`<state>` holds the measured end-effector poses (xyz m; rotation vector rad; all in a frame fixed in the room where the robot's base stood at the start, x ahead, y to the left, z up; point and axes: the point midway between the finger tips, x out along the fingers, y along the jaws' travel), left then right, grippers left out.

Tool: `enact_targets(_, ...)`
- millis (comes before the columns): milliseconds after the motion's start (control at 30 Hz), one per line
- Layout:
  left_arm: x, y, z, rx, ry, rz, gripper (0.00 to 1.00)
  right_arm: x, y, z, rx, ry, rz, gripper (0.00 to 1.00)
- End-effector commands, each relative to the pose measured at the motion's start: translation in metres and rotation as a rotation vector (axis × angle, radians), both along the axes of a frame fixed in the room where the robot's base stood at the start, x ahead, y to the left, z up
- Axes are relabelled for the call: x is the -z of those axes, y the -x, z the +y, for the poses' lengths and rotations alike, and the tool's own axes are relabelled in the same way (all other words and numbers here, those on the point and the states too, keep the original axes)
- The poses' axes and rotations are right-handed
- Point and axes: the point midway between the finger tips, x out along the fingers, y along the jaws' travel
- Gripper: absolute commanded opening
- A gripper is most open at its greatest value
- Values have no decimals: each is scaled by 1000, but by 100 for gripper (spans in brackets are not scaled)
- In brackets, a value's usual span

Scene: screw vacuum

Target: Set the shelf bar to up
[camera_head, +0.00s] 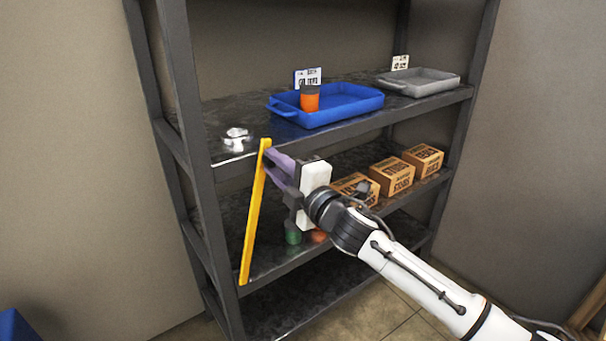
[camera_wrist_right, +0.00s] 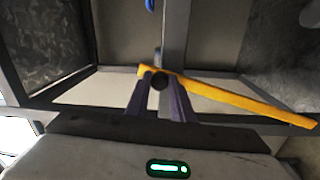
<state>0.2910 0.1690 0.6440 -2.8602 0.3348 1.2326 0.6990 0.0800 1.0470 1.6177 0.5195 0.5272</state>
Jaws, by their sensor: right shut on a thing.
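The shelf bar (camera_head: 252,215) is a long yellow bar at the front left of the shelf unit. In the right wrist view the bar (camera_wrist_right: 235,97) runs off to the right from the fingertips (camera_wrist_right: 160,78). The exact contact is partly hidden by the fingers. My left gripper is not in view.
A blue tray (camera_head: 345,107) with an orange-and-dark container (camera_head: 309,98) and a grey tray (camera_head: 432,82) stand on the upper shelf. A small whitish object (camera_head: 237,138) lies left. Cardboard boxes (camera_head: 392,176) and a green item (camera_head: 292,232) are on the middle shelf, near my arm.

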Motion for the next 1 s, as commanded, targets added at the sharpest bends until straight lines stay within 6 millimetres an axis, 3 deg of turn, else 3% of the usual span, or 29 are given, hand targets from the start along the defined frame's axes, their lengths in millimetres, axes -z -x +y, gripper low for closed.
enact_targets(200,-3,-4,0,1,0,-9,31,-4,1,15,-8,32,-29,0)
enact_targets(633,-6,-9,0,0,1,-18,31,-5,2,18,-8,39,-34,0)
enact_targets(667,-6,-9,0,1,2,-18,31,-5,2,18,-8,38,-33,25)
enact_targets(767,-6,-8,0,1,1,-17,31,-5,1,17,-8,38,-33,40)
enact_targets(1000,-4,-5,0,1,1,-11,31,-4,1,17,-6,38,-32,40)
